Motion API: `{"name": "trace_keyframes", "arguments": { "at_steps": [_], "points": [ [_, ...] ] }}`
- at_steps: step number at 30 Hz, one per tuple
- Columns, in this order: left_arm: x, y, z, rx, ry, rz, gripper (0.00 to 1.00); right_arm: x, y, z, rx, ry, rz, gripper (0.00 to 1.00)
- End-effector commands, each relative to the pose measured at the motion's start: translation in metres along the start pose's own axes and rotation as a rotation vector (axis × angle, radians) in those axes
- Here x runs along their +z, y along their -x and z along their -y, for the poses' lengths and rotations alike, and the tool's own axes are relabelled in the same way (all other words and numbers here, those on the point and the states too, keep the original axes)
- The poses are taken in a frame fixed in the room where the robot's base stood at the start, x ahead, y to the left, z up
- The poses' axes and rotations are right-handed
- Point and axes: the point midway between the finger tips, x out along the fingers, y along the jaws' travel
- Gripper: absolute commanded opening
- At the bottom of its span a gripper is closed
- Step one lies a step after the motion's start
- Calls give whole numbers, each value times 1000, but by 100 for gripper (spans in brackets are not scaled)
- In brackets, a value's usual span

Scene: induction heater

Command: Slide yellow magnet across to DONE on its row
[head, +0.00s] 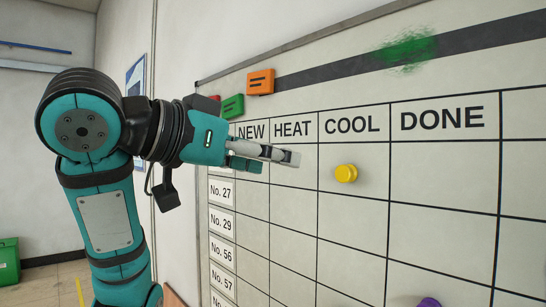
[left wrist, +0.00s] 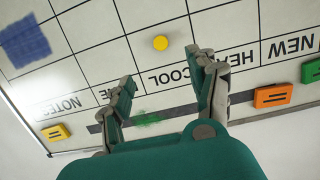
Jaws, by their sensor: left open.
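The yellow magnet (head: 346,173) is a round knob on the whiteboard (head: 440,180), in the COOL column of the top row under the headings. The label of that row seems hidden behind my left gripper. The DONE heading (head: 442,119) is one column to the right, and the DONE cell of this row looks empty. My left gripper (head: 288,156) is open and empty, in front of the HEAT column, left of the magnet in the head view. In the left wrist view the magnet (left wrist: 160,42) lies beyond the open fingers (left wrist: 163,70). My right gripper is not in view.
Orange (head: 261,82) and green (head: 232,107) erasers sit at the board's upper left. A green smudge (head: 408,49) marks the dark stripe above the headings. A yellow block (left wrist: 56,133) and blue patch (left wrist: 24,42) show in the wrist view.

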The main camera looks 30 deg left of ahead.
Motion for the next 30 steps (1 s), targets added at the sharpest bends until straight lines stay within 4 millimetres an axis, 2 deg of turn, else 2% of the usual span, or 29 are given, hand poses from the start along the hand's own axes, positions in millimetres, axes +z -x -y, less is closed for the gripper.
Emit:
{"name": "trace_keyframes", "arguments": {
  "at_steps": [2, 7, 24, 30],
  "points": [
    [-2, 0, 0, 0, -1, -1, 59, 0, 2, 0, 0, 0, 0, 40],
    [-3, -21, -1, 1, -1, 3, 59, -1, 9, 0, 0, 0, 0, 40],
    [-4, -133, -1, 2, 0, 2, 59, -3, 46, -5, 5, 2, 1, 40],
    [-4, -160, -1, 1, -1, -1, 59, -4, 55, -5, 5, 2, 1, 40]
  ]
}}
